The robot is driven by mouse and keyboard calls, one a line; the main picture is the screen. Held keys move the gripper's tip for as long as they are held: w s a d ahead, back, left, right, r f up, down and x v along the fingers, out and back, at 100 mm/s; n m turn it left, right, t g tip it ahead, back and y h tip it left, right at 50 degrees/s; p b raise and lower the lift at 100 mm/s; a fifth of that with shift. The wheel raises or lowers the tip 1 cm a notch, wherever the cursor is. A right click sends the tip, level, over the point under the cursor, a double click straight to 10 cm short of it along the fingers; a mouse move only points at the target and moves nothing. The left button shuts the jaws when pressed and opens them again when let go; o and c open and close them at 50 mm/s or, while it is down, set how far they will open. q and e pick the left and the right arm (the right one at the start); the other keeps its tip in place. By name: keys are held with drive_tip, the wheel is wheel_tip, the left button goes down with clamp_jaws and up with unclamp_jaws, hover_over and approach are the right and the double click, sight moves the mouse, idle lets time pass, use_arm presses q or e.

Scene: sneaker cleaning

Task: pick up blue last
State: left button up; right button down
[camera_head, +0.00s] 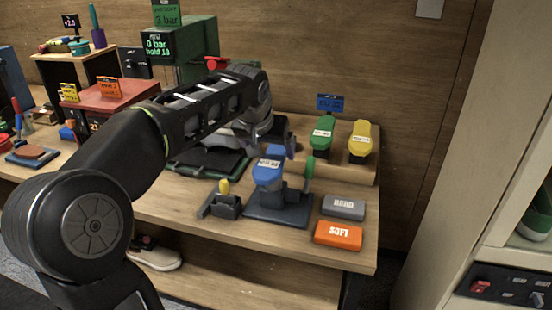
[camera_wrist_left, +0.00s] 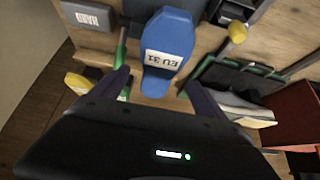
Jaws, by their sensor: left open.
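The blue last (camera_head: 268,174) stands on a dark blue base (camera_head: 278,216) near the front of the bench, with a white label on it. In the left wrist view the blue last (camera_wrist_left: 170,42) lies between my spread fingers, its label reading EU 31. My left gripper (camera_head: 281,150) is just behind and above the last in the head view, partly hidden by my arm. It also shows in the left wrist view (camera_wrist_left: 157,80), open, with nothing clearly gripped. I cannot tell whether a finger touches the last. My right gripper is not in view.
Green (camera_head: 322,132) and yellow (camera_head: 361,138) lasts stand on a wooden rack behind right. A green lever (camera_head: 309,168) rises beside the blue last. Grey HARD (camera_head: 343,207) and orange SOFT (camera_head: 338,233) blocks lie right. A small yellow-topped clamp (camera_head: 226,200) stands left.

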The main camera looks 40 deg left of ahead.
use_arm(q)
drive_tip(key=shift+s, duration=0.1)
drive_tip(key=shift+x, duration=1.3)
drive_tip(key=x, duration=0.5)
drive_tip(key=shift+d+f+p, duration=0.1)
drive_tip(key=shift+p, duration=0.25)
drive_tip(key=c, duration=1.3)
